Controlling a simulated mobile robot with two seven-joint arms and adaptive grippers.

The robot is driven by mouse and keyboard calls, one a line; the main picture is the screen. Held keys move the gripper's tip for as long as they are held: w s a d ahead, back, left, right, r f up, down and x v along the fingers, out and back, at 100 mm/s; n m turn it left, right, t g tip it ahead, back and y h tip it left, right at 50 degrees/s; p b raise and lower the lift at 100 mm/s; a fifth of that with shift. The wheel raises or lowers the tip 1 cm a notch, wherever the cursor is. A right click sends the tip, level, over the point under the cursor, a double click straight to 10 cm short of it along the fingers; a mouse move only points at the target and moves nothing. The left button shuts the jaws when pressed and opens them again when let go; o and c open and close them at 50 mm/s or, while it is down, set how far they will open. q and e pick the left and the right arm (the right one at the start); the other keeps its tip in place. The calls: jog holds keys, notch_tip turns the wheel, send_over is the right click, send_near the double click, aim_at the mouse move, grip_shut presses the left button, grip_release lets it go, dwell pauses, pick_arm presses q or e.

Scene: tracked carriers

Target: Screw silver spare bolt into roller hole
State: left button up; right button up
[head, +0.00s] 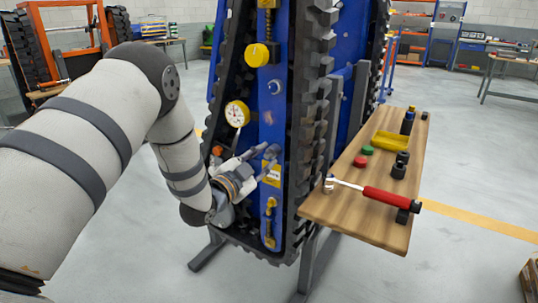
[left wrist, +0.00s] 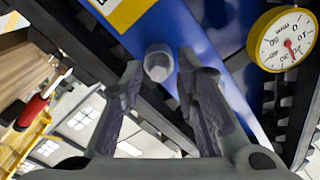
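My left gripper (head: 260,161) is at the blue panel (head: 270,115) of the tracked carrier, beside a yellow label. In the left wrist view, my left gripper (left wrist: 160,68) has its two fingers spread. A silver, round-headed bolt (left wrist: 158,62) shows between the fingertips, against the blue panel, with a gap visible on each side. How deep it sits in the panel cannot be told. Another silver bolt (head: 274,87) is higher on the panel, below a yellow round cap (head: 258,55). The roller hole is not clearly visible. My right gripper is not in view.
A dial gauge (head: 237,114) is up and left of my gripper; black track treads (head: 310,110) flank the panel. At right, a wooden table (head: 345,216) holds a red-handled ratchet (head: 385,198), a yellow tray (head: 392,147), and several sockets and caps.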

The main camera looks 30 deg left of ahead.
pick_arm(q)
jog(key=n, duration=0.4)
jog(key=shift+n, duration=0.4)
jog(key=n, duration=1.1)
jog(key=shift+f, duration=0.1)
jog(key=n, duration=0.4)
